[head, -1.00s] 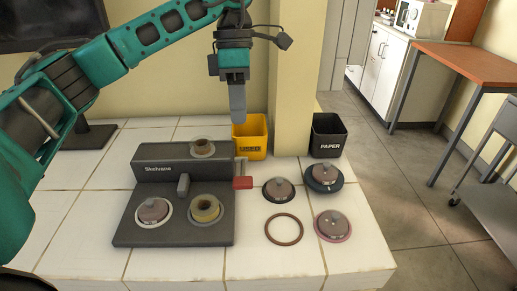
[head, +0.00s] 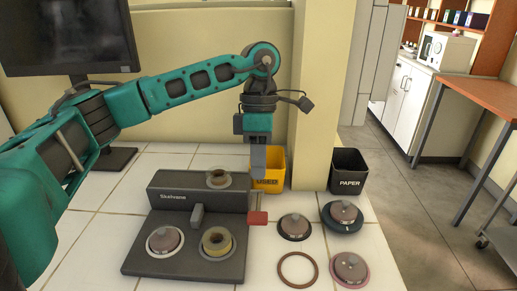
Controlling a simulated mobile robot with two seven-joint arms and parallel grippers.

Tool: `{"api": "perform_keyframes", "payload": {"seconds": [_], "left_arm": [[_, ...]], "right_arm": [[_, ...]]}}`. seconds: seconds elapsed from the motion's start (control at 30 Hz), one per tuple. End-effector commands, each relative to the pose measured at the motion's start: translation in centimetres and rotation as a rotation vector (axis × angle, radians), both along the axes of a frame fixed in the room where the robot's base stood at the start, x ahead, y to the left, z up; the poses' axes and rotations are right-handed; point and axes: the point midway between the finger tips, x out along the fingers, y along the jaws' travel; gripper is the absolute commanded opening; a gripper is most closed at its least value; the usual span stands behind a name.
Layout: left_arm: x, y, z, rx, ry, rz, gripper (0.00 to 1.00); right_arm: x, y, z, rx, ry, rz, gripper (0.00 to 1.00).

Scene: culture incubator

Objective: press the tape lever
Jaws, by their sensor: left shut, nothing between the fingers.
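The dark grey Skelvano machine (head: 215,262) stands on the white tiled counter. A red lever (head: 258,218) sticks out from its right side. My left gripper (head: 259,174) is shut and empty, pointing down. In the picture it is above the red lever, apart from it. Its fingers cover part of the yellow USED bin behind. A tape roll (head: 218,178) sits on top of the machine, and another roll (head: 217,241) is at its front beside a pinkish capped disc (head: 164,240). A small grey post (head: 197,215) stands on the machine's middle. My right gripper is out of view.
The yellow USED bin (head: 271,183) and black PAPER bin (head: 348,183) stand behind, beside a cream pillar (head: 320,95). Several capped discs and a brown ring (head: 298,270) lie on the counter right of the machine. A monitor (head: 68,38) stands back left.

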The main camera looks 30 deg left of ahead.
Motion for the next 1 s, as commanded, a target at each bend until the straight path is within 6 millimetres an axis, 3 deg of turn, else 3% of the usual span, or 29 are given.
{"api": "perform_keyframes", "payload": {"seconds": [0.2,0.4,1.0], "left_arm": [[-1.1,-0.6,-4.5,0.0,0.004,0.0,0.0],[-1.6,-0.9,-7.1,0.001,0.003,0.0,0.0],[-1.8,-1.1,-8.6,0.013,-0.02,-0.001,0.0]], "right_arm": [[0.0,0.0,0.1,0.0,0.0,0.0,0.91],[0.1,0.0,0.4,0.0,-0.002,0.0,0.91],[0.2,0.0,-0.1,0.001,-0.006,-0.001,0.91]]}}
